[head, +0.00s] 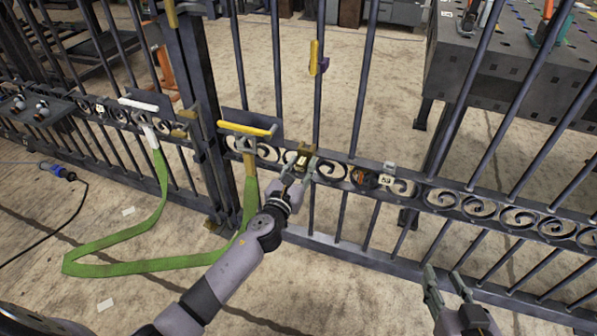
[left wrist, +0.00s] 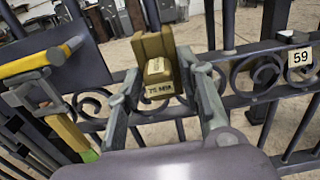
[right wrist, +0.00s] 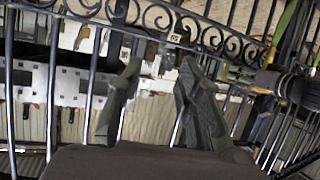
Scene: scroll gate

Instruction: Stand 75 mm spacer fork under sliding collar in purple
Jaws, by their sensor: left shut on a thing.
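Whether the fork touches the gate bar is unclear. Higher up, a yellow piece with a purple part, seemingly the sliding collar (head: 324,64), sits on a gate bar, well above the fork. My right gripper (head: 447,284) is open and empty, low at the right, and its spread fingers show in the right wrist view (right wrist: 158,85).
The dark gate's scroll band (head: 455,198) crosses the view. A plate marked 59 (head: 388,179) is right of my left gripper. A yellow handle (head: 247,129) and a green strap (head: 150,248) are left. A perforated table (head: 495,75) stands behind the gate.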

